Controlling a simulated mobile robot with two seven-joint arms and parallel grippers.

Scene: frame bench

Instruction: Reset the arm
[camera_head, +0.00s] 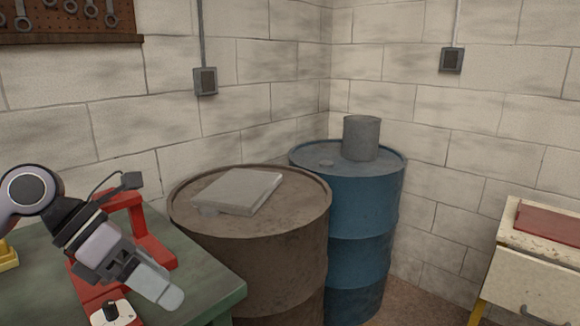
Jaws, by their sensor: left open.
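My left arm comes in from the left edge, and its gripper (160,288) points down and right over the green bench (205,268). The gripper is open, and nothing shows between its fingers. It is in front of a red frame-like device (150,252) on the bench and partly hides it. A red base with a dark knob on a white dial (110,312) shows just below the gripper. I cannot tell whether the gripper touches any of these. My right gripper is not in view.
A brown barrel (270,255) with a grey flat slab (237,190) on top stands right of the bench. Behind it is a blue barrel (362,215) bearing a grey can (361,138). A worn cream cabinet (530,275) stands at right. Floor (415,305) shows between.

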